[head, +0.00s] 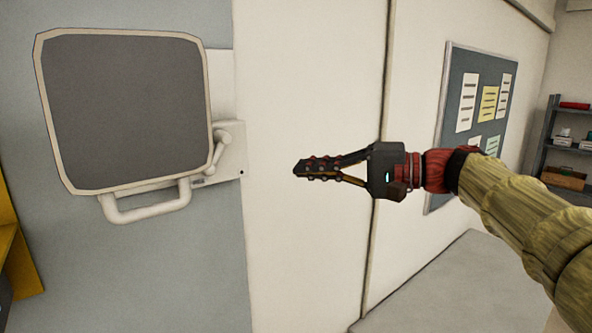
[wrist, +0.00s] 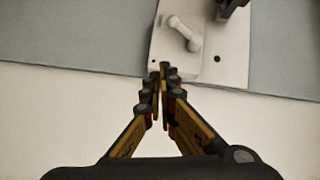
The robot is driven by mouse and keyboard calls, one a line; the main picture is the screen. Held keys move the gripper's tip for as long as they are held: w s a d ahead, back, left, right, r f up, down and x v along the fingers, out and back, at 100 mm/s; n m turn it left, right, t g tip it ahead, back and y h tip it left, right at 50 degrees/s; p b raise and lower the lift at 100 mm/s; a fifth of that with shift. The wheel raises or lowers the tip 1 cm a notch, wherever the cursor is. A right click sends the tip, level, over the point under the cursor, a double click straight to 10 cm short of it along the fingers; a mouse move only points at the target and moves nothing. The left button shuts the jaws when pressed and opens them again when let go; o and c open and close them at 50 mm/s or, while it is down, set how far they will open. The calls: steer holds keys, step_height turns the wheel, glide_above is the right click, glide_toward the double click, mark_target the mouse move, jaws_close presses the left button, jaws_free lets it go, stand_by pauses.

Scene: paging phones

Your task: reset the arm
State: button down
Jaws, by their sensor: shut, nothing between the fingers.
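My gripper (head: 299,169) is shut and empty in the head view, pointing left in front of the white wall. Its closed fingertips (wrist: 164,68) also show in the wrist view, with nothing between them. My arm reaches in from the lower right. A wall unit with a large dark grey panel (head: 128,105) in a pale frame is left of my gripper. Its white handset (head: 221,151) is at the unit's right side, clearly apart from my fingers in the head view. The handset (wrist: 183,33) shows beyond the fingertips in the wrist view.
A pale looped handle (head: 148,207) is below the panel. A notice board (head: 438,186) with papers hangs on the right wall behind my arm. A grey shelf (head: 546,135) with boxes stands at the far right. A yellow object (head: 24,262) is at the left edge. Floor at lower right looks clear.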

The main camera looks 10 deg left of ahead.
steer(key=shift+w+d+f, duration=0.1)
steer(key=shift+w+d, duration=0.05)
steer(key=shift+d, duration=0.05)
steer(key=shift+a, duration=0.1)
steer(key=d+f+m+t+h, duration=0.1)
steer(key=d+f+h, duration=0.2)
steer(key=f, duration=0.7)
steer(key=d+f+m+h, duration=0.1)
steer(key=d+f+h, duration=0.15)
steer(key=f, duration=0.65)
steer(key=s+d+f+n+t+h+b, duration=0.1)
steer(key=s+d+f+h+b, duration=0.9)
steer(key=s+d+f, duration=1.2)
steer(key=s+f+t+h, duration=0.1)
steer(key=s+f, duration=0.3)
steer(key=shift+s+d+n+t, duration=0.3)
steer(key=shift+d+n, duration=0.1)
steer(key=shift+a, duration=0.1)
